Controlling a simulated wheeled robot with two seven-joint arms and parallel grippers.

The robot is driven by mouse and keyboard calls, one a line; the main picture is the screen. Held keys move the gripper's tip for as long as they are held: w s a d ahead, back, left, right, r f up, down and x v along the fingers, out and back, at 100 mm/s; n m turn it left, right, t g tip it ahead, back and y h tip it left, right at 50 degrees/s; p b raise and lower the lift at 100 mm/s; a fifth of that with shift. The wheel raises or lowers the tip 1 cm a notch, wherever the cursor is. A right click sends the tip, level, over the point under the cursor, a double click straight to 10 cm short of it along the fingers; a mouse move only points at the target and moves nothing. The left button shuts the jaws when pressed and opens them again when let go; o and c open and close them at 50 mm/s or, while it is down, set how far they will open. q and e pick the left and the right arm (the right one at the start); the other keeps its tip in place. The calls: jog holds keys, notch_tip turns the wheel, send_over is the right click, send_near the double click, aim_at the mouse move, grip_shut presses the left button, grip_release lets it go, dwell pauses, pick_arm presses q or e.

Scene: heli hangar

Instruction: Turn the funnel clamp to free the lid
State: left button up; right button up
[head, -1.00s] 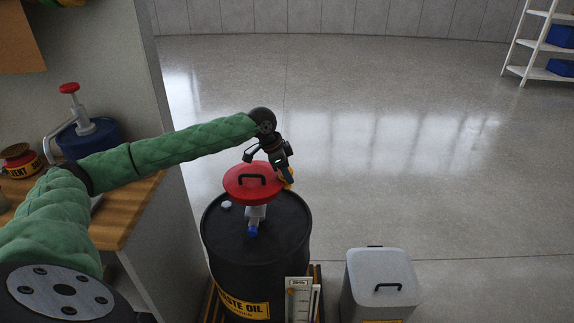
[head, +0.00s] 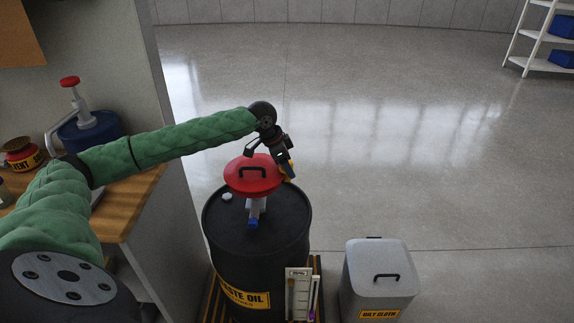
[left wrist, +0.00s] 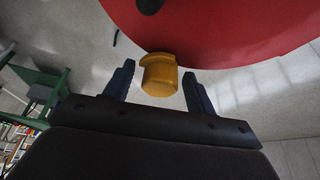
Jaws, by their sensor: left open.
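The red funnel lid (head: 252,174) with a black handle sits on the funnel, above the black waste oil drum (head: 257,246). The lid also fills the top of the left wrist view (left wrist: 215,25). The yellow clamp (left wrist: 160,76) shows at the lid's edge in the left wrist view, and only a sliver of it shows in the head view. My left gripper (head: 288,172) is at the right side of the lid. Its two dark fingers (left wrist: 158,88) are open, one on each side of the clamp, with gaps visible. My right gripper is not in view.
A grey oily cloth bin (head: 378,280) stands right of the drum. A small board (head: 297,290) stands at the drum's front right. A wooden bench (head: 130,205) with a blue pump container (head: 88,135) is at the left. The floor behind the drum is clear.

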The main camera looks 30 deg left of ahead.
pick_arm(q)
jog(key=b+v, duration=0.1)
jog(key=v, duration=0.6)
jog(key=shift+f, duration=0.1)
jog(key=shift+s+a+r, duration=0.1)
jog(key=shift+r, duration=0.3)
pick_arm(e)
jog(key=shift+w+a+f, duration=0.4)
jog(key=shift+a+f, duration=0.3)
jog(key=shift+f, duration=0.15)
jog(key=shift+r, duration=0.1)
